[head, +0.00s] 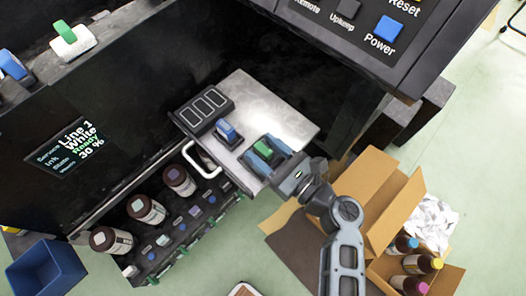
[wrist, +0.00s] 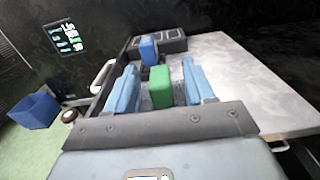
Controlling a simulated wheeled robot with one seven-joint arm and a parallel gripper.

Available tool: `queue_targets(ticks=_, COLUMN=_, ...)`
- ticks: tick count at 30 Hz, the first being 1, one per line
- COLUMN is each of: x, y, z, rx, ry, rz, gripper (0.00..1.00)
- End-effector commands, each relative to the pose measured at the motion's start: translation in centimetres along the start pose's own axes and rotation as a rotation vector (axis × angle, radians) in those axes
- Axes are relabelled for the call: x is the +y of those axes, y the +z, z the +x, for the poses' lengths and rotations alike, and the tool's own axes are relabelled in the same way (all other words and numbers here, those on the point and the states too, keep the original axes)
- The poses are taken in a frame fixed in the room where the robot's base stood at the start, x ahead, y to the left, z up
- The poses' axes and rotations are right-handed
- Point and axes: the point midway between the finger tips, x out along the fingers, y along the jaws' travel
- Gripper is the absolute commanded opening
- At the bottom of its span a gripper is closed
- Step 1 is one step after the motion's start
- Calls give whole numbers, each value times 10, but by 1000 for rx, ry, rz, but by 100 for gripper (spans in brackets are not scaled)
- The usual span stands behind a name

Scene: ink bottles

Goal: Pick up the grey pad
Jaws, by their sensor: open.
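No thing is labelled as the grey pad. A small block with a blue grip (head: 227,131) and a darker base sits on the pale metal plate (head: 282,106). The blue grip also shows in the wrist view (wrist: 149,51), beyond my fingers. My gripper (head: 264,151) is open over the plate's near end, its blue fingers on either side of a green grip (wrist: 160,87). Gaps show between the green grip and both fingers in the wrist view. What lies under the green grip is hidden by my gripper.
A white handle (head: 203,166) is at the front. Ink bottles (head: 146,208) stand in a rack below left. Cardboard boxes (head: 375,195) are at right. The dark machine housing overhangs the plate.

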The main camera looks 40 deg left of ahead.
Motion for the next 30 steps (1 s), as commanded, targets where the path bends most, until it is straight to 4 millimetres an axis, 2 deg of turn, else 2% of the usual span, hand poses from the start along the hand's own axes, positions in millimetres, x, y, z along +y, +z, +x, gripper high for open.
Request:
queue_targets(ticks=3, x=0, y=0, z=8, rx=1, ry=-1, rz=0, gripper=53)
queue_targets(ticks=10, x=0, y=0, z=8, rx=1, ry=-1, rz=-1, gripper=53)
queue_targets(ticks=26, x=0, y=0, z=8, rx=1, ry=-1, rz=-1, gripper=2)
queue_targets(ticks=30, x=0, y=0, z=8, rx=1, ry=-1, rz=-1, gripper=0)
